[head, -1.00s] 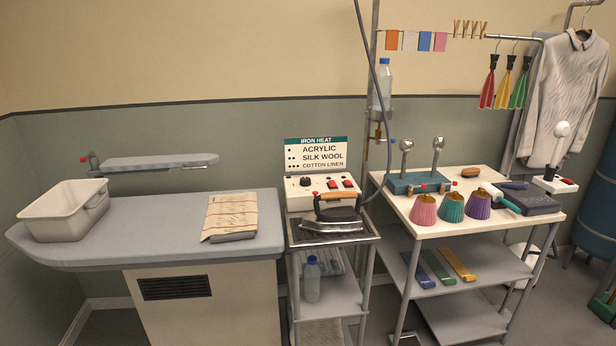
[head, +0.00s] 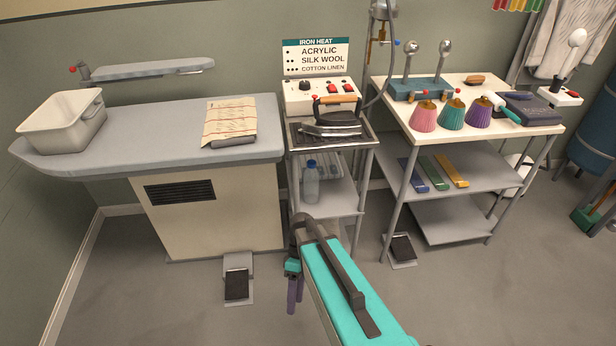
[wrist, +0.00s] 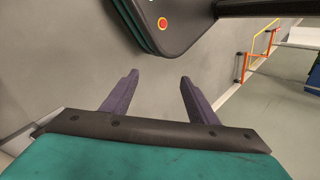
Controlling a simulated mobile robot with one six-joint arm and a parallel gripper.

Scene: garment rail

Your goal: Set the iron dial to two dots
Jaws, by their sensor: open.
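The iron dial (head: 305,86) is a dark round knob on the white control box (head: 318,92) behind the iron. Its setting is too small to read. The iron (head: 331,120), with a wooden handle, rests on the stand's top below the box. The iron heat sign (head: 317,57) above lists acrylic with one dot, silk wool with two and cotton linen with three. My gripper (head: 295,293) hangs low over the floor in front of the stand, well apart from the dial. The wrist view shows its purple fingers (wrist: 149,98) spread apart with nothing between them.
An ironing table (head: 150,125) with a white basin (head: 62,122) and a folded cloth (head: 229,122) stands at left. A white-topped cart (head: 400,105) with lampshade-like cones stands at right. Foot pedals (head: 237,284) lie on the floor.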

